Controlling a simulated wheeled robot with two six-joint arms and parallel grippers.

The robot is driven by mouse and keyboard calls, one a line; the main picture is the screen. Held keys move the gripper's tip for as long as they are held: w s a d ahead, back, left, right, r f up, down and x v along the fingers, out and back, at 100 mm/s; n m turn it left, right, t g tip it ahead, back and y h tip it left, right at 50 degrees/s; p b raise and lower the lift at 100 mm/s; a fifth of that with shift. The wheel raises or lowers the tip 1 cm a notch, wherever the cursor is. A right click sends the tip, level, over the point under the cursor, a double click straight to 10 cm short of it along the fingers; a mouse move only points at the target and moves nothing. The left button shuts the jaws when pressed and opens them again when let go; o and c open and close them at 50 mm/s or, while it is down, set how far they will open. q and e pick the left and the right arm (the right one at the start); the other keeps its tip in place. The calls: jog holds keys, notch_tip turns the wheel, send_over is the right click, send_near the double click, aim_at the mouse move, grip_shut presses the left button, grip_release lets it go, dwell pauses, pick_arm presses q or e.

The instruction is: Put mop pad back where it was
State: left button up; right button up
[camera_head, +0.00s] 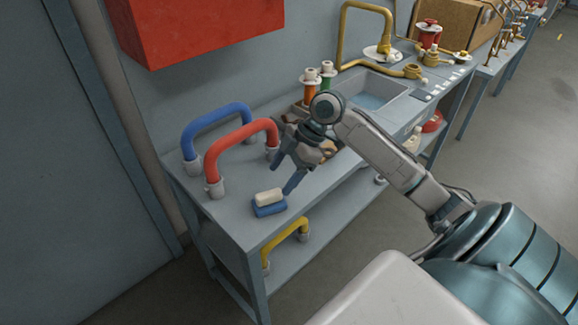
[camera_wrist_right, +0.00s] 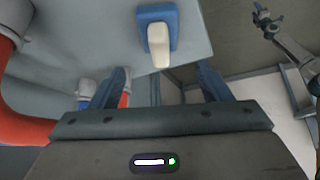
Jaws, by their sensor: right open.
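The mop pad appears to be the small cream block (camera_head: 269,197), which rests on a blue block (camera_head: 270,210) at the near corner of the workbench. In the right wrist view the cream block (camera_wrist_right: 159,46) lies against the blue block (camera_wrist_right: 158,15), beyond the fingertips. My right gripper (camera_head: 284,175) is open and empty, with blue fingers, just above and to the right of the pad. Its fingers (camera_wrist_right: 163,77) also show in the wrist view, apart with nothing between them. My left gripper (camera_wrist_right: 267,22) seems to show small at that view's upper right; its jaws are unclear.
Blue (camera_head: 215,118) and red (camera_head: 240,137) handles stand at the bench's left end. A yellow handle (camera_head: 286,242) is on the lower shelf. A red cabinet (camera_head: 200,25) hangs above.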

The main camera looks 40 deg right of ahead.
jog(key=shift+v, duration=1.45)
